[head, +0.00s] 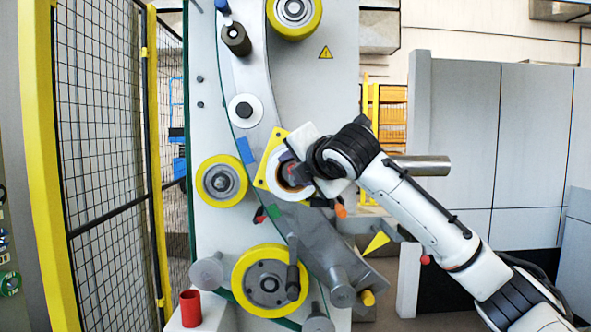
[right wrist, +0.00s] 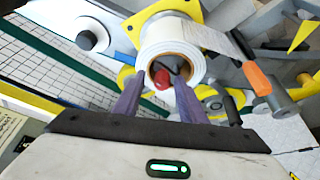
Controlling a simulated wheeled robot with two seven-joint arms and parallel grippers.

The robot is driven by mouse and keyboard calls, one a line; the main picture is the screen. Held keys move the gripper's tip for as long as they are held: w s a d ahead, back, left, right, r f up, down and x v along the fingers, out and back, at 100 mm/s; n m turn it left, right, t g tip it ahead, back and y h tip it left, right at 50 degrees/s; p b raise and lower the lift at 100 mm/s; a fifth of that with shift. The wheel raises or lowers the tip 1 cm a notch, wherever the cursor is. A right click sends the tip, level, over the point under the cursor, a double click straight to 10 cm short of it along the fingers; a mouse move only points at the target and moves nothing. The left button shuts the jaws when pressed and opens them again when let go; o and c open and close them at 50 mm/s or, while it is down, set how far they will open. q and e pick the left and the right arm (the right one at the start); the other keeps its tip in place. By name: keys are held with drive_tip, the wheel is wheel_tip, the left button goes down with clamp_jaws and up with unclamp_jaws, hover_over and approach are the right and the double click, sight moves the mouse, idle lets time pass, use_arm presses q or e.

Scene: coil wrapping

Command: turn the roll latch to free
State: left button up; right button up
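A roll of white wrap (right wrist: 172,38) sits on the yellow plate (right wrist: 208,10) of the machine; in the head view the roll (head: 272,178) is partly hidden by my right gripper. Inside the roll's open core is a small red and dark part (right wrist: 163,76), which looks like the roll latch; its exact angle is hard to tell. My right gripper (right wrist: 158,80) faces the core, with its two fingers apart on either side of the red part. I cannot tell whether they touch it. My left gripper is not in view.
An orange handle (head: 340,211) hangs just right of the roll. Yellow-rimmed wheels (head: 222,181) and metal posts (head: 341,288) stick out around the curved plate. A red cup (head: 190,308) stands at the lower left. A yellow fence (head: 45,190) stands on the left.

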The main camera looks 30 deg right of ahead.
drive_tip(key=shift+s+f, duration=0.1)
drive_tip(key=b+v, duration=0.2)
drive_tip(key=v, duration=0.8)
idle(0.4)
